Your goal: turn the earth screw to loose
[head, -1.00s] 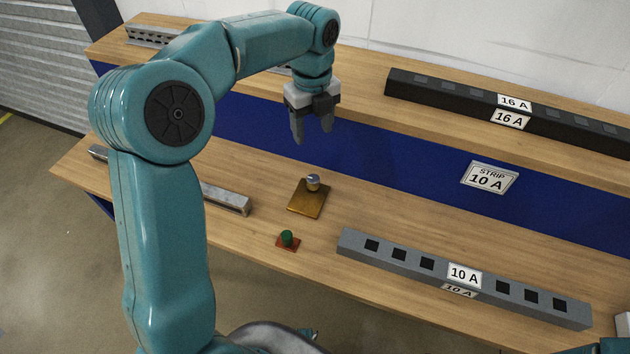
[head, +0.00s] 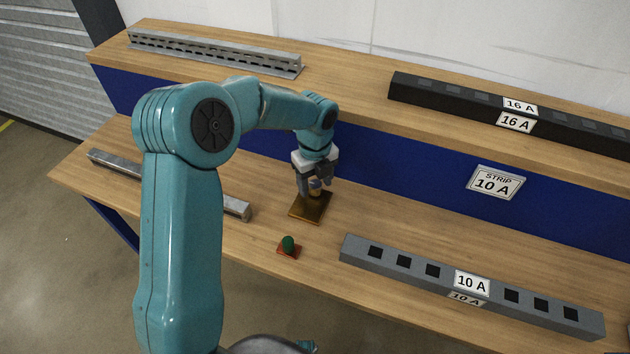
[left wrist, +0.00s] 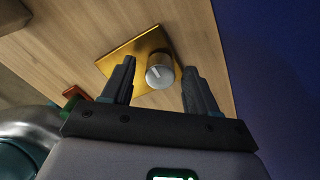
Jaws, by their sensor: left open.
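The earth screw is a silver round knob with a pale line on its face, on a brass plate (head: 310,206). In the left wrist view the screw (left wrist: 160,70) stands on the brass plate (left wrist: 134,52) between my open fingers. My left gripper (head: 316,190) points down just above the plate, with its fingers on either side of the screw. In the left wrist view the left gripper (left wrist: 158,90) shows a gap between each finger and the screw. The head view partly hides the screw behind the fingers. My right gripper is not in view.
A green knob on a red base (head: 289,246) sits in front of the plate. A grey 10 A strip (head: 405,262) lies to the right, a metal rail (head: 235,207) to the left. The raised shelf behind holds a black 16 A strip (head: 440,97) and a slotted rail (head: 215,52).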

